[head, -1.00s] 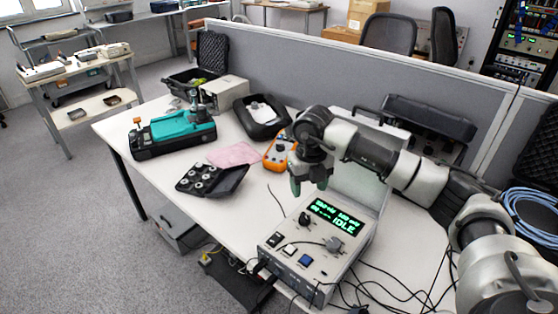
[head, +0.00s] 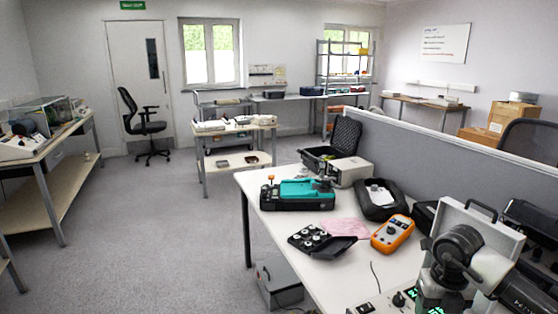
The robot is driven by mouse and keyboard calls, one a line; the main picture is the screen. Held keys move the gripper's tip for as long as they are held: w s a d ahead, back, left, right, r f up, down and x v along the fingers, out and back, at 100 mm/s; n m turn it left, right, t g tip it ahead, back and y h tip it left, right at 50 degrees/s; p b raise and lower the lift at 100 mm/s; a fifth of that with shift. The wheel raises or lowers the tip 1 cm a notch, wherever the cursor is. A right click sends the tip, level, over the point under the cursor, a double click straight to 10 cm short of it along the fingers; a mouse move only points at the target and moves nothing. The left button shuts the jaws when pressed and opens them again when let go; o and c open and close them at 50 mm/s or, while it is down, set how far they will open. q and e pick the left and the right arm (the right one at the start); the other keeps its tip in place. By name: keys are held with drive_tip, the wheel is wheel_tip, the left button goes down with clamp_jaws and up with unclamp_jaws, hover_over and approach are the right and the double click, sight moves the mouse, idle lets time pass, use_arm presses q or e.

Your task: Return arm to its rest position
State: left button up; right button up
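My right arm comes in from the lower right corner, with its dark wrist joint (head: 457,248) in front of the open case lid. My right gripper (head: 440,292) is below the wrist, in front of the instrument's green display (head: 411,294) and hiding part of it. Its fingertips cannot be made out clearly, and I see nothing held. The calibration instrument with its raised lid (head: 457,214) is at the bottom right, cut off by the frame. My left gripper is not in view.
The white table (head: 339,275) holds an orange handheld meter (head: 392,234), a black tray of round parts (head: 318,241), a pink cloth (head: 347,228), a teal device (head: 305,194) and a black open case (head: 380,199). A grey partition (head: 440,168) runs behind. Floor at left is clear.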

drive_tip(key=s+a+f+n+t+y, duration=0.1)
drive_tip(key=s+a+n+y, duration=0.15)
drive_tip(key=a+y, duration=1.1)
drive_tip(key=s+a+r+m+t+y, duration=0.3)
drive_tip(key=a+r+m+t+y, duration=0.35)
drive_tip(key=a, duration=0.65)
drive_tip(key=s+d+f+m+t+h, duration=0.1)
drive_tip(key=d+f+m+t+h, duration=0.35)
drive_tip(key=m+h, duration=0.65)
drive_tip(key=s+d+f+m+t+h, duration=0.15)
drive_tip(key=d+m+t+h, duration=0.35)
drive_tip(key=d+m+h, duration=0.6)
drive_tip(key=s+f+m+g+y, duration=0.1)
drive_tip(key=s+f+m+g, duration=0.2)
drive_tip(key=s+f+g, duration=0.55)
drive_tip(key=s+f+m+g+y, duration=0.1)
drive_tip(key=s+f+m+g, duration=0.3)
drive_tip(key=s, duration=0.8)
wheel_tip(320, 180, down, 26)
drive_tip(key=a+g, duration=0.1)
drive_tip(key=g, duration=0.1)
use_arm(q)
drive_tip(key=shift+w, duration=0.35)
use_arm(e)
drive_tip(key=s+d+f+n+g, duration=0.1)
drive_tip(key=s+d+f, duration=0.2)
drive_tip(key=s+f, duration=1.3)
drive_tip(key=shift+s+f, duration=0.25)
drive_tip(key=shift+f, duration=0.2)
